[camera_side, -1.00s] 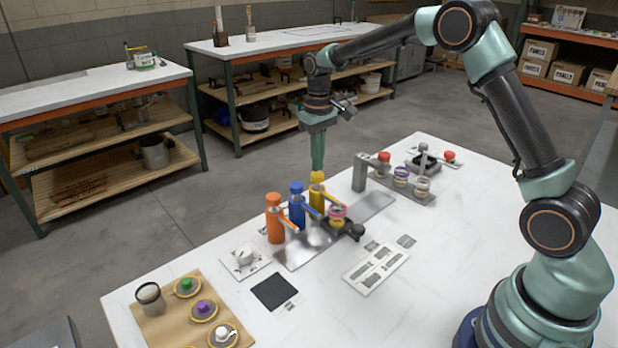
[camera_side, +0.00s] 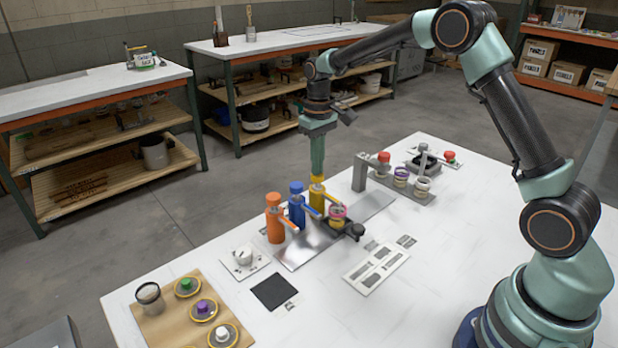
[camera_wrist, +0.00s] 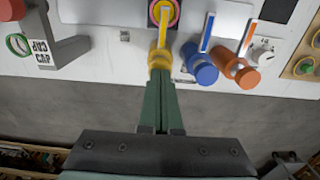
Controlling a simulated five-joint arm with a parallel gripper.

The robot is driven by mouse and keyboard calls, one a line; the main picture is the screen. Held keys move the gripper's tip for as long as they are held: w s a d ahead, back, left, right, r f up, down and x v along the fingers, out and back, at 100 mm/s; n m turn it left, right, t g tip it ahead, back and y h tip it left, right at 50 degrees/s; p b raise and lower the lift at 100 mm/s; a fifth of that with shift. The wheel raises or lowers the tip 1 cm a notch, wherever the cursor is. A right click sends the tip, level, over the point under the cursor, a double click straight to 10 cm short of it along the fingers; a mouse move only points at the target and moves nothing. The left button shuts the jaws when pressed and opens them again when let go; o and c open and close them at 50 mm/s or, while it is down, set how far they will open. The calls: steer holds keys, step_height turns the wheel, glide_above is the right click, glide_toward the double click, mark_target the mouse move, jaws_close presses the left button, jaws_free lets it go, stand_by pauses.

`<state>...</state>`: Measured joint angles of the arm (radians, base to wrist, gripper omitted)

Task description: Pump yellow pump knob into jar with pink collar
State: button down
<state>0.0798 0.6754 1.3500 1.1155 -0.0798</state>
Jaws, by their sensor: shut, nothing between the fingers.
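The yellow pump bottle (camera_side: 317,202) stands at the right end of the row of pumps. Its yellow knob (camera_side: 316,179) is directly under the tips of my gripper (camera_side: 317,172), which points straight down, shut and empty. The tips appear to touch the knob's top. The jar with the pink collar (camera_side: 338,213) stands in a dark holder in front of the yellow pump, under the end of its spout. In the wrist view, my gripper (camera_wrist: 160,82) meets the yellow pump top (camera_wrist: 160,61), and the spout reaches over the pink-ringed jar (camera_wrist: 168,14).
Blue (camera_side: 297,208) and orange (camera_side: 275,222) pump bottles stand close on the left. A wooden board (camera_side: 172,322) with several coloured knobs lies front left.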

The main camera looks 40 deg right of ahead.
steer(key=shift+f, duration=0.9)
steer(key=shift+r, duration=1.4)
steer(key=shift+r, duration=2)
